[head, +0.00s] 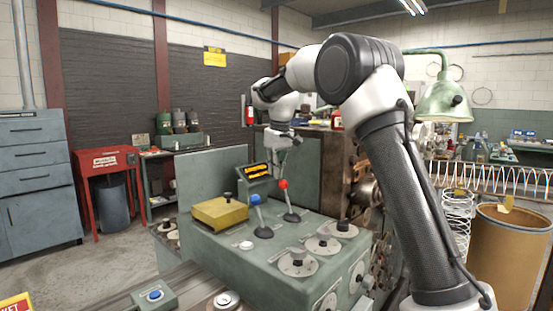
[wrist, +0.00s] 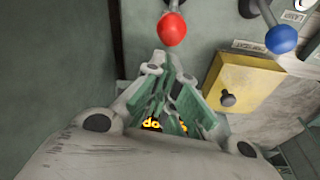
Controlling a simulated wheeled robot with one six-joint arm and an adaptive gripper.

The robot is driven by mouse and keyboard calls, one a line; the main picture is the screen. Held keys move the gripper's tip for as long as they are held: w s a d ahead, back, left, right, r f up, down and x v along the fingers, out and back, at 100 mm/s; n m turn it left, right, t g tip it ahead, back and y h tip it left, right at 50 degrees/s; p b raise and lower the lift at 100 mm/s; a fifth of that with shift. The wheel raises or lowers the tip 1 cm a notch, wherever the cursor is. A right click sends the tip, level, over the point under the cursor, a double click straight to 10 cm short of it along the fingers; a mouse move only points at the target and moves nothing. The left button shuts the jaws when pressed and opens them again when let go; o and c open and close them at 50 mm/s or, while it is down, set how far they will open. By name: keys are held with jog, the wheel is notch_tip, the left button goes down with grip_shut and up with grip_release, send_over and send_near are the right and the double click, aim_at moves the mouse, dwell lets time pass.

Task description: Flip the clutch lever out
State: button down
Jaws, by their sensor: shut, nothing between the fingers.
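Two levers stand on the green machine top. One has a red knob (head: 283,184), the other a blue knob (head: 254,199); no label tells me which is the clutch lever. My gripper (head: 285,163) is shut and empty, above the red knob in the head view. In the wrist view my shut fingertips (wrist: 168,62) point toward the red knob (wrist: 172,28), with a small gap in the picture. The blue knob (wrist: 281,39) is off to the right there. Both levers' lower ends are partly out of the wrist view.
A yellow box (head: 220,212) with a black knob sits left of the levers. Round dials (head: 298,263) and a black-knobbed dial (head: 343,229) lie to the right and front. A display with yellow characters (head: 254,171) stands behind the levers. A green lamp (head: 444,102) hangs at right.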

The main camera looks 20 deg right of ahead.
jog(key=shift+w+f, duration=0.2)
jog(key=shift+f, duration=0.9)
